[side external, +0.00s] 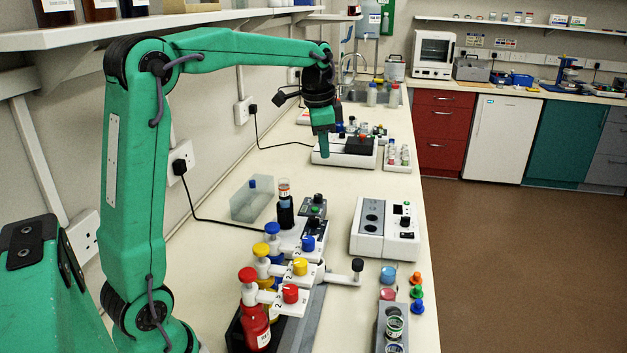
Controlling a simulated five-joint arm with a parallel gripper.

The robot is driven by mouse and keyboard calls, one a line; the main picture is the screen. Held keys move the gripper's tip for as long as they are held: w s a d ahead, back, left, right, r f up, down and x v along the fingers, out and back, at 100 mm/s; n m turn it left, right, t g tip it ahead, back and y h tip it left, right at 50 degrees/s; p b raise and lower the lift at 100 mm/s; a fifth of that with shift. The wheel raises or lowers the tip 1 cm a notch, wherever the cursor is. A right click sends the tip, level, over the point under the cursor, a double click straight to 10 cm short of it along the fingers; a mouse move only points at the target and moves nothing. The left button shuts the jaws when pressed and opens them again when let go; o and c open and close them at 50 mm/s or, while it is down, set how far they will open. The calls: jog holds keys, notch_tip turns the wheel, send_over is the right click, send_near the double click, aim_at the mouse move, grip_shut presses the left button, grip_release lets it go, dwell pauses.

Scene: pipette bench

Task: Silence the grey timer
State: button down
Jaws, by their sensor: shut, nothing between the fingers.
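I cannot tell for sure which item is the grey timer. A small dark grey box with a green button and a black knob (314,207) sits on a white corded unit, mid-bench. A white device with a dark top and a red knob (360,146) stands farther back. My gripper (324,153) points down, shut and empty, at the left part of that white device in the picture. I cannot tell whether its tips touch it. The tips are well behind the small grey box.
A pipette rack with red, yellow and blue pipettes (270,290) fills the near bench. Small coloured caps (417,292) lie near the front edge.

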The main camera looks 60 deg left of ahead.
jog(key=w+a+f+m+g, duration=0.1)
jog(key=w+a+f, duration=0.3)
jog(key=w+a, duration=0.15)
jog(key=m+g, duration=0.1)
jog(key=m, duration=0.1)
send_over(316, 208)
jog(key=shift+h, duration=0.3)
jog(key=f, duration=0.5)
jog(key=shift+w+d, duration=0.15)
jog(key=shift+d, duration=0.05)
jog(key=shift+f, duration=0.1)
jog(key=f, duration=1.3)
jog(key=shift+s+a+f, duration=0.2)
jog(key=shift+f, duration=0.2)
